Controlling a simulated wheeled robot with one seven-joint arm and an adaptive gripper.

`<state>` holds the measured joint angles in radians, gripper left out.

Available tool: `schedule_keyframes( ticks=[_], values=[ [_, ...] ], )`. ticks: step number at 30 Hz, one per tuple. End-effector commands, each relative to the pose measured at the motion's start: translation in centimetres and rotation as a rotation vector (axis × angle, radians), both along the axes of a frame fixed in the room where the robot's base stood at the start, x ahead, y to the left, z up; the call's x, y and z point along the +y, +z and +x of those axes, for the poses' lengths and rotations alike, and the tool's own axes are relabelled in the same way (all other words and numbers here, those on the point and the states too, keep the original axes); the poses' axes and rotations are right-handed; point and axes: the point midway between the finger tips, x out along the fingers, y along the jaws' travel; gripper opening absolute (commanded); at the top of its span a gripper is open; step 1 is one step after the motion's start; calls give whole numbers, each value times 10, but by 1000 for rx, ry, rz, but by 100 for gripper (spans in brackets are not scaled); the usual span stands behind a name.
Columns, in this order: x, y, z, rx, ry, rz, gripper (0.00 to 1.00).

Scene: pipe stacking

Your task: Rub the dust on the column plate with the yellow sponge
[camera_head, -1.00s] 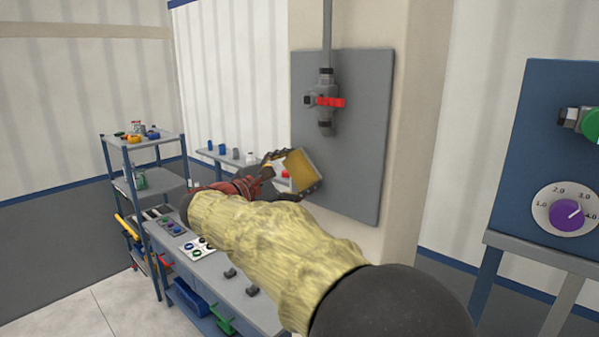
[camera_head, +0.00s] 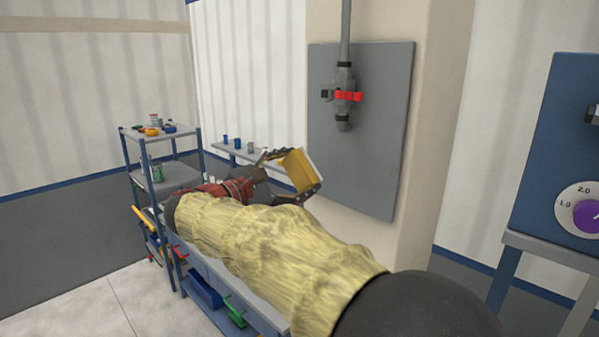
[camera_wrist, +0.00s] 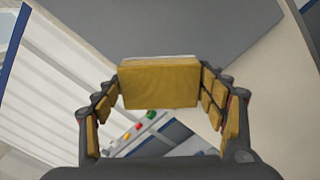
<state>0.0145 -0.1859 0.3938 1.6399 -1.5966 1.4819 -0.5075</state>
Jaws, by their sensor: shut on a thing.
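My gripper (camera_head: 289,173) is shut on the yellow sponge (camera_head: 301,170), which has a pale face turned toward the right. In the wrist view the sponge (camera_wrist: 159,83) sits between the two padded fingers. The grey column plate (camera_head: 377,150) is mounted on the beige column, right of and behind my gripper. The plate also fills the top of the wrist view (camera_wrist: 190,25). The sponge is near the plate's lower left edge and looks apart from it. I cannot make out dust on the plate.
A grey pipe with a red-handled valve (camera_head: 346,96) runs down the plate's upper part. A shelf rack (camera_head: 165,178) and a workbench with blue and green bins (camera_head: 203,290) stand left. A blue panel with a purple dial (camera_head: 572,150) is at right.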

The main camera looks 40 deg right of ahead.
Motion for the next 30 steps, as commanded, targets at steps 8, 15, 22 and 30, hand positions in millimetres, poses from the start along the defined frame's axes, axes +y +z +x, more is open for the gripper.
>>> schedule_keyframes(
  ticks=[8,15,22,30],
  values=[
    [7,0,0,0,1,0,51],
    [27,0,-1,0,3,0,51],
    [30,0,-2,0,0,0,51],
    [30,0,-2,0,0,0,51]
  ],
)
